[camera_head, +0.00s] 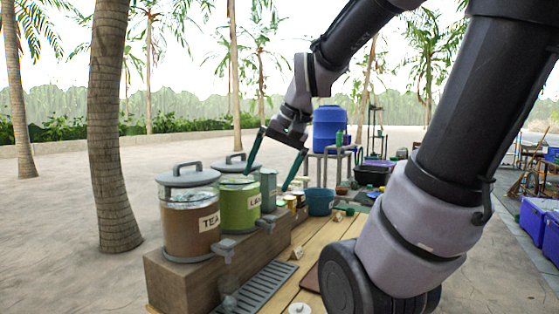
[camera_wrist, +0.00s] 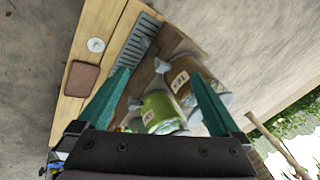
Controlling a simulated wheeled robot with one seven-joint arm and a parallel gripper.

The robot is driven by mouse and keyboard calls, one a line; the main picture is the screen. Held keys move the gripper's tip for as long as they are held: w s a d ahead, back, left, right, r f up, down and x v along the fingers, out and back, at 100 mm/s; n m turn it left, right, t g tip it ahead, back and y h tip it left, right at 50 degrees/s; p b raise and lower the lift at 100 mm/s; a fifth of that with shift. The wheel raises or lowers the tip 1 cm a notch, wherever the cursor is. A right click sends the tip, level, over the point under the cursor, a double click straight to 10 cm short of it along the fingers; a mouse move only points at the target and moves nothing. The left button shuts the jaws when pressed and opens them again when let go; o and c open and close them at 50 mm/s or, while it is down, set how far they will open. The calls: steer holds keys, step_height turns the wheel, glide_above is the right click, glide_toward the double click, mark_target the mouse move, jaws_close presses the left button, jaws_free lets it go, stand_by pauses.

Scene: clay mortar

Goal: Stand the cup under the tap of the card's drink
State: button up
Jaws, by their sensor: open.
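My gripper (camera_head: 268,180) is open and empty, its green fingers pointing down above the dispensers; both fingers also show in the wrist view (camera_wrist: 157,73). A brown drink dispenser (camera_head: 188,232) labelled TEA stands nearest on a wooden block. A green dispenser (camera_head: 238,208), its label partly readable, stands behind it, and a third grey-looking one (camera_head: 269,188) is farther back. A grey tap (camera_head: 226,250) sticks out of the tea dispenser. A small white round thing, perhaps the cup, is on the table (camera_wrist: 96,45). A small pale card-like piece (camera_head: 297,252) stands on the planks, unreadable.
A grey slotted drip tray (camera_head: 258,286) lies before the wooden block (camera_head: 172,280). A brown square pad (camera_wrist: 82,78) lies on the planks. A blue tub (camera_head: 320,202) and small jars crowd the far end. A palm trunk (camera_head: 108,150) stands at left.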

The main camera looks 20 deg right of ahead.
steer(key=shift+s+d+r+n+t+h, duration=0.2)
steer(key=shift+s+d+r+t+h, duration=0.1)
steer(key=shift+s+r+t, duration=0.45)
steer(key=shift+s+d+r+n+t+h, duration=0.25)
steer(key=shift+s+r+t, duration=0.3)
steer(key=shift+s+r, duration=0.35)
